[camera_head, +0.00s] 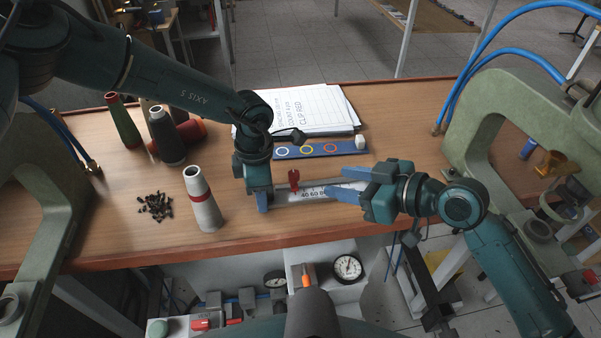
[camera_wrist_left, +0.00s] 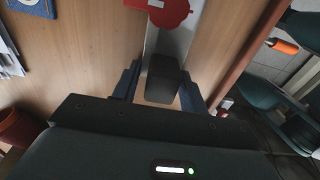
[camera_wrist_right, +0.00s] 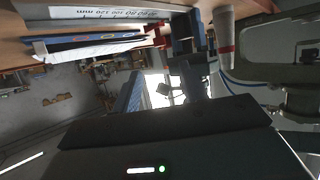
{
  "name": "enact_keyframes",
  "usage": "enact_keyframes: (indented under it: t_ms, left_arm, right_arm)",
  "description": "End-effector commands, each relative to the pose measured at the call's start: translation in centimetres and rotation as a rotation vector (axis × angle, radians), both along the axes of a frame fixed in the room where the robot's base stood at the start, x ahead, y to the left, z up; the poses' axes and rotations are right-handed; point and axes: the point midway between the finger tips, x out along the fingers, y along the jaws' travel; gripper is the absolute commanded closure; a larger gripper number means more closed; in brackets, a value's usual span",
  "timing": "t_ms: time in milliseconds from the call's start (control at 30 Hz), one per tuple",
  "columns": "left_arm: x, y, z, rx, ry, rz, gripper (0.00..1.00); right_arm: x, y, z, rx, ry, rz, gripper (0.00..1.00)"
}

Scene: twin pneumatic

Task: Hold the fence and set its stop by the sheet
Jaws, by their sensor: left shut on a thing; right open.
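The fence (camera_head: 325,193) is a grey metal rail with a printed scale, lying along the front of the table. Its red stop (camera_head: 294,180) sits near the left part of the rail and also shows in the left wrist view (camera_wrist_left: 155,10). My left gripper (camera_head: 262,200) is shut on the dark block (camera_wrist_left: 162,78) at the fence's left end. My right gripper (camera_head: 350,188) is open beside the fence's right part, its blue fingers pointing left toward the stop, apart from it. The sheet (camera_head: 322,108) lies on a pad behind, handwritten, with "COUNT" and "CLIP RED" legible.
A blue strip with coloured rings (camera_head: 317,150) lies between sheet and fence. A white cone with a red band (camera_head: 203,205), other cones (camera_head: 166,135) and small dark pieces (camera_head: 155,206) stand left. Green press frames (camera_head: 487,125) flank the table. Gauges (camera_head: 347,268) sit below the front edge.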

Motion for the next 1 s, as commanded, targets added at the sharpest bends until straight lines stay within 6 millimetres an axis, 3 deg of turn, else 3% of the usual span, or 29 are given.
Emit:
enact_keyframes:
  t_ms: [500,700,1000]
  left_arm:
    - [0.0,0.0,0.0,-0.001,-0.001,0.000,0.83]
    - [0.0,0.0,0.0,-0.001,-0.001,0.000,0.83]
    - [0.0,0.0,0.0,-0.001,0.000,0.000,0.83]
  right_arm:
    - [4.8,7.3,-3.5,0.002,0.001,0.000,0.57]
    - [5.6,8.4,-4.0,-0.001,-0.001,0.000,0.57]
    - [5.6,8.5,-4.1,-0.001,0.000,0.000,0.58]
